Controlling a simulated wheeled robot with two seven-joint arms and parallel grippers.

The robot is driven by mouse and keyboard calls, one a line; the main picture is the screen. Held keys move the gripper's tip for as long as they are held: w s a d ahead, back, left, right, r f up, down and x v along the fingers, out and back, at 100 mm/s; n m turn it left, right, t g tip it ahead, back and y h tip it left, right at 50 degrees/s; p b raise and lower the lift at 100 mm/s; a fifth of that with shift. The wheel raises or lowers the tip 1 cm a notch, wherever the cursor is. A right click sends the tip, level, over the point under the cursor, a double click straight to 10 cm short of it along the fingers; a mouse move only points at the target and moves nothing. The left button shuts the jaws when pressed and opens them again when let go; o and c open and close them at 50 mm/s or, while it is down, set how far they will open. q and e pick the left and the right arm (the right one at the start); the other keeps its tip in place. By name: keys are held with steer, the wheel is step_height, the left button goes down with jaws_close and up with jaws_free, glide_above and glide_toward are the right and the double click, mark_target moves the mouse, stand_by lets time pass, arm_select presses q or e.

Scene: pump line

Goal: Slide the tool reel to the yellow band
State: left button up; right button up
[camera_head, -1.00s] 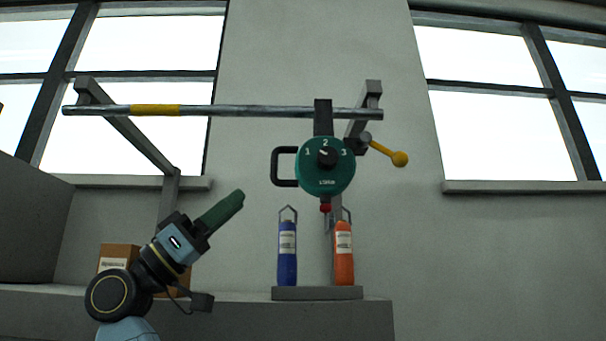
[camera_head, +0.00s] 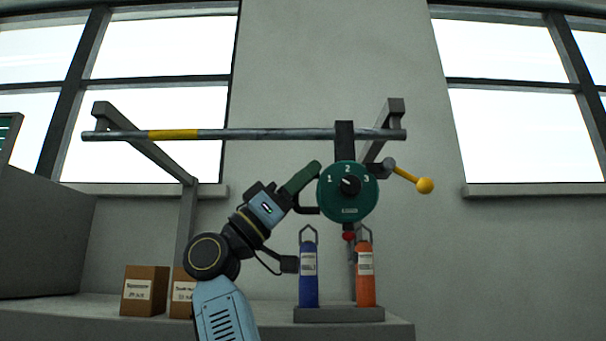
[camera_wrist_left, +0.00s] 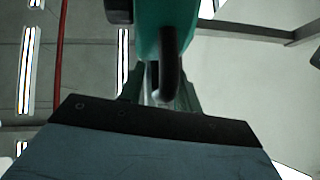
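The tool reel (camera_head: 347,204) is a round green housing with a black dial marked 1, 2, 3. It hangs by a dark bracket (camera_head: 345,140) near the right end of a grey rail. The yellow band (camera_head: 173,134) is near the rail's left end. My left gripper (camera_head: 311,172) is at the reel's left side, at its black handle (camera_head: 307,210), whose upper part is hidden behind it. In the left wrist view, the green fingers (camera_wrist_left: 158,92) stand apart, with the black handle (camera_wrist_left: 170,65) in front of and between them. Contact is unclear. My right gripper is not in view.
Cardboard boxes (camera_head: 146,290) sit on the ledge at left. The rail between reel and band looks clear.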

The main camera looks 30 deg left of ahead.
arm_select(q)
steer(key=shift+s, duration=0.1)
jaws_close()
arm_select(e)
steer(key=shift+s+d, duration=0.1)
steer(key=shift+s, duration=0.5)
arm_select(q)
steer(key=shift+a, duration=0.15)
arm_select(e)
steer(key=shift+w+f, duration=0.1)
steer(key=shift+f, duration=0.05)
